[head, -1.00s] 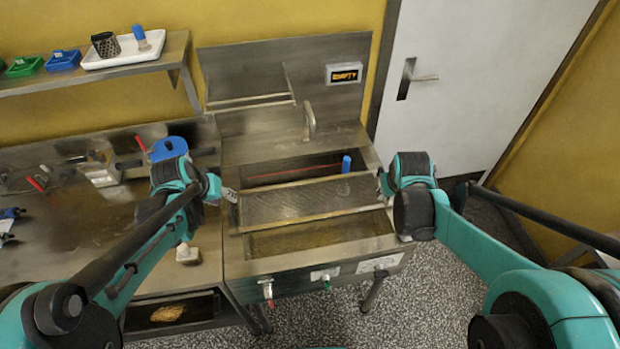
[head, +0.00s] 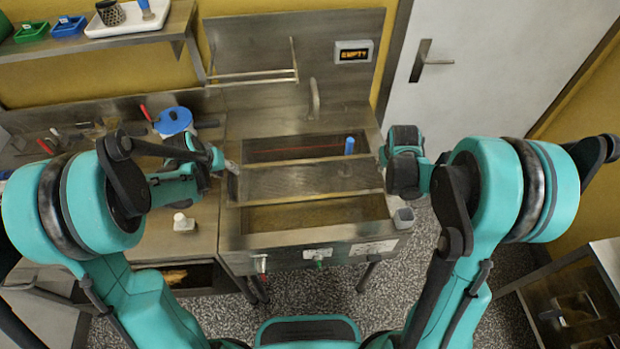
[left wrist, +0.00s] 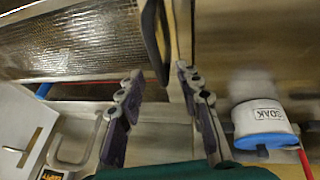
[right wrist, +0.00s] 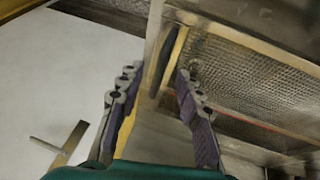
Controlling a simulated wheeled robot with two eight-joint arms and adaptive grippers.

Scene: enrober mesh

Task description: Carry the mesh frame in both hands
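The mesh frame (head: 305,181) is a grey mesh panel in a metal rim, lying level across the steel sink unit. Its mesh also shows in the left wrist view (left wrist: 75,40) and the right wrist view (right wrist: 250,80). My left gripper (head: 231,167) is at its left end; in the left wrist view its fingers (left wrist: 160,76) are apart, with a black handle (left wrist: 154,40) just ahead of them. My right gripper (head: 382,156) is at its right end; in the right wrist view its fingers (right wrist: 158,74) are apart, with a black handle (right wrist: 165,50) ahead. Neither gripper visibly touches a handle.
A blue-handled item (head: 349,145) stands at the rear opening. A white SOAK tub (left wrist: 262,118) with a blue lid is beside my left gripper. A grey cup-like thing (head: 403,217) is at the unit's right front. A tap (head: 314,98) rises behind.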

